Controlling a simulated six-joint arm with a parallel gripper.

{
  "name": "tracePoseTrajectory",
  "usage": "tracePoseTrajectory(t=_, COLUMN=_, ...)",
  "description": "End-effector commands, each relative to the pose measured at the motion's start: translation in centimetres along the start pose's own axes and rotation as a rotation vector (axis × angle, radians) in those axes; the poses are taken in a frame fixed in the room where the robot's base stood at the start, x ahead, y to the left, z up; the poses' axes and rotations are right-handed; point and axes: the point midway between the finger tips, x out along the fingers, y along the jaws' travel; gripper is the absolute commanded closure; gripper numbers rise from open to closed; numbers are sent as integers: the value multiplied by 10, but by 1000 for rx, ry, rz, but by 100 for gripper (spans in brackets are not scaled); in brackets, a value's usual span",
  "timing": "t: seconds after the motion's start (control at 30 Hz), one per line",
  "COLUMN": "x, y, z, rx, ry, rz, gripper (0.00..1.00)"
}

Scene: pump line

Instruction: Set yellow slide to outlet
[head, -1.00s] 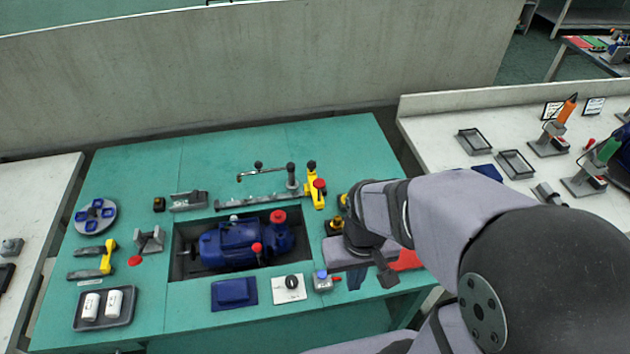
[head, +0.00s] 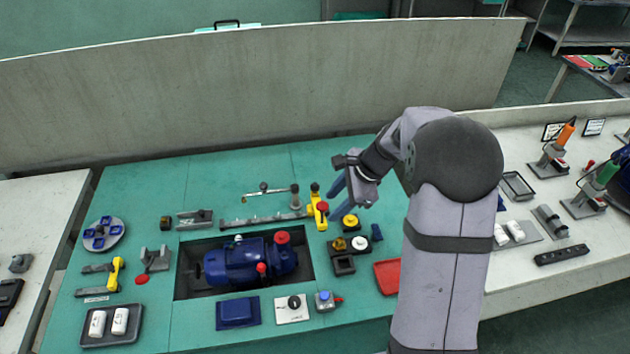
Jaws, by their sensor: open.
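A yellow slide (head: 318,207) with a red knob stands at the right end of a long grey rail (head: 264,219) behind the sunken bay. Another yellow piece (head: 116,274) bridges two short grey bars at the left of the green bench; I cannot tell which of the two the task means. No outlet marking is readable. My gripper (head: 340,199) is open and empty, its blue fingers pointing down and left. In the picture it is just right of the yellow slide with the red knob; I cannot tell whether they touch.
A blue pump (head: 240,262) sits in the sunken bay. A crank handle (head: 268,191) lies behind the rail. Yellow and white knobs (head: 352,229) stand below my gripper, near a red tray (head: 387,277). The back left of the bench is clear.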

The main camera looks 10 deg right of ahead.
Motion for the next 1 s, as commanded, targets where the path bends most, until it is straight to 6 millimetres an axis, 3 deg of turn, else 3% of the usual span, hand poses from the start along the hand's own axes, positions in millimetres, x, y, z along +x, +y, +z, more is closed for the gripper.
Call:
tracePoseTrajectory(t=0.1, x=1, y=-41, z=-14, rx=259, ry=-59, rz=-63, gripper=59)
tracePoseTrajectory(t=0.23, x=10, y=-73, z=-21, rx=478, ry=-143, rz=-115, gripper=59)
tracePoseTrajectory(t=0.5, x=36, y=-88, z=-16, rx=633, ry=-266, rz=-176, gripper=59)
tracePoseTrajectory(t=1.0, x=49, y=-98, z=-13, rx=687, ry=-303, rz=-199, gripper=59)
